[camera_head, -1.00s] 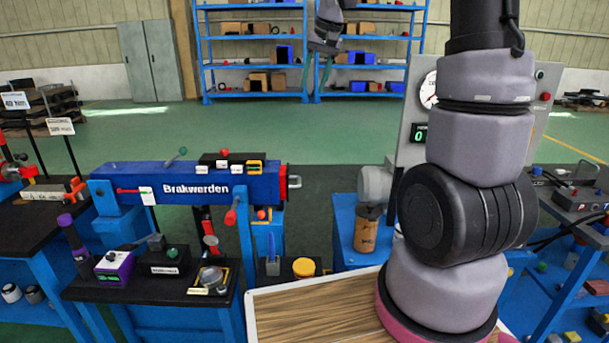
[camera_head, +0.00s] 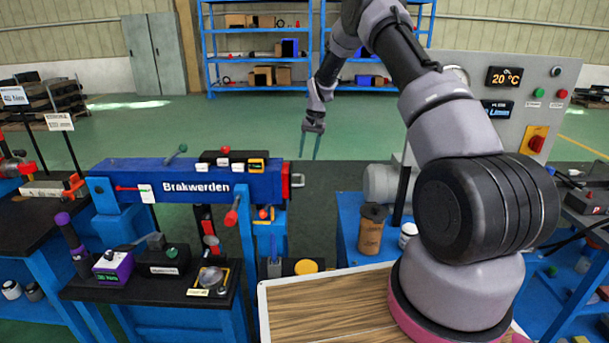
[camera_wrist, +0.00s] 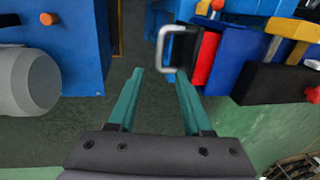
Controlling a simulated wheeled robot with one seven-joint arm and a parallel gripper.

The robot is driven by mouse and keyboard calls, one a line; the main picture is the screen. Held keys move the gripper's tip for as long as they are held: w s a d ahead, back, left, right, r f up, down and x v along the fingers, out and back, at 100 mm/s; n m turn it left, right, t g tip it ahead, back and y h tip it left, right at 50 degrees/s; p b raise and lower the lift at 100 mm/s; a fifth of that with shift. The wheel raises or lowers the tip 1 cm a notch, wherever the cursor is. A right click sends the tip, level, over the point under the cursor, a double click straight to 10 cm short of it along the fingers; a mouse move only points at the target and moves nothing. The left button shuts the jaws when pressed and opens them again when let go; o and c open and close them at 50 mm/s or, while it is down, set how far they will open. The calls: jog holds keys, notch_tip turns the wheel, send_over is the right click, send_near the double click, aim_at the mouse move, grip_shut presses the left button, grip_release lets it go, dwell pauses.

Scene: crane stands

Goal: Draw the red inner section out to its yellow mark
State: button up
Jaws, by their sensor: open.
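The blue boom lettered "Brakwerden" (camera_head: 225,187) lies level across the left half of the head view. The red inner section (camera_head: 286,181) shows as a short stub at its right end, with a grey handle (camera_head: 298,181) on the end. In the wrist view, the red section (camera_wrist: 206,58) and the U-shaped grey handle (camera_wrist: 163,48) are at upper right. No yellow mark shows on the red part; the rest is hidden inside the boom. My gripper (camera_head: 309,157) is open and empty, its teal fingers pointing down. In the wrist view, my gripper (camera_wrist: 155,73) is apart from the handle, which is ahead and right.
A wooden-topped table (camera_head: 325,306) is in front. A blue bench with a grey motor (camera_head: 381,184) and brown canister (camera_head: 371,229) stands right of the boom's end. A control panel (camera_head: 520,100) is behind my arm.

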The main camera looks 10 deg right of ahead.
aim_at(303, 178)
jog(key=f, duration=0.3)
jog(key=a+f, duration=0.1)
jog(key=f, duration=0.5)
jog(key=shift+w+a+f, duration=0.15)
jog(key=shift+a, duration=0.2)
grip_shut()
jog(key=shift+d, duration=0.1)
dwell(0.8)
